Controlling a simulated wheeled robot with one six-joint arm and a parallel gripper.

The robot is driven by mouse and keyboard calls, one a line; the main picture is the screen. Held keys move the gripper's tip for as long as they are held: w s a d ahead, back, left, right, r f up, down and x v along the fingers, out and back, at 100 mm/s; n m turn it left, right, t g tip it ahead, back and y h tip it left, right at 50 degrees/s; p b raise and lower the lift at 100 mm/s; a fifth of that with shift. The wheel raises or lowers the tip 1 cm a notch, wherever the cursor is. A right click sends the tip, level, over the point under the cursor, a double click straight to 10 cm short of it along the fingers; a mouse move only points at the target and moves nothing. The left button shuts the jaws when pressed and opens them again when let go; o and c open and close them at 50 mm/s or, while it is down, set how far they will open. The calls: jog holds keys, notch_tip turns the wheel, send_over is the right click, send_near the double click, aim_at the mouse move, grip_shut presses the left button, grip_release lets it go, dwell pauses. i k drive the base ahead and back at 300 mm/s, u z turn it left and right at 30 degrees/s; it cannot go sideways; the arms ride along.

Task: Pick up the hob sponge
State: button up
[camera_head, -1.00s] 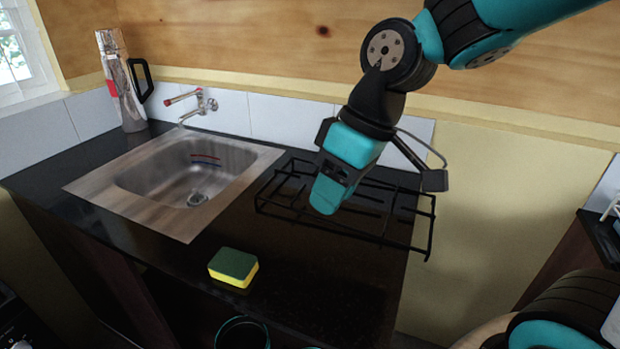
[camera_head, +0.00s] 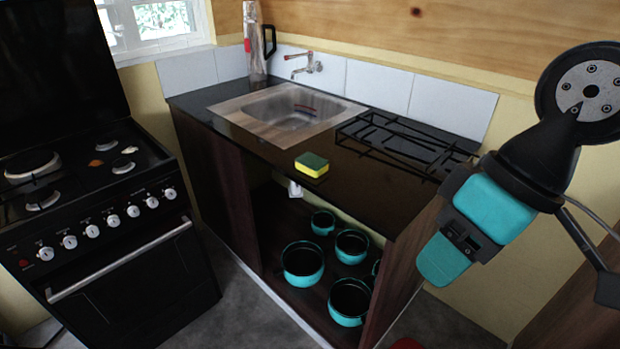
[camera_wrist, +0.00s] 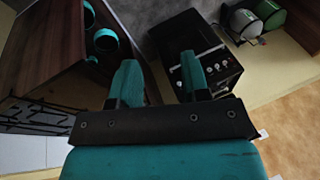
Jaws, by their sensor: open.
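One sponge (camera_head: 312,164) shows in the head view, yellow with a green top. It lies flat near the front edge of the dark counter (camera_head: 270,147), between the sink and the black wire hob grate (camera_head: 405,140). My gripper (camera_head: 445,262) hangs at the right, in front of the counter's right end and well apart from the sponge. In the wrist view my gripper (camera_wrist: 161,82) is open, with two teal fingers and nothing between them. The sponge is not visible in the wrist view.
A black cooker (camera_head: 110,230) stands at the left; small orange and white patches show on its top. Several teal pots (camera_head: 302,262) stand on the shelf below the counter. A sink (camera_head: 290,108), tap (camera_head: 306,66) and flask (camera_head: 254,45) are at the back. Grey floor lies in front.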

aim_at(313, 165)
jog(key=u, duration=1.5)
jog(key=i, duration=1.35)
jog(key=z, duration=1.3)
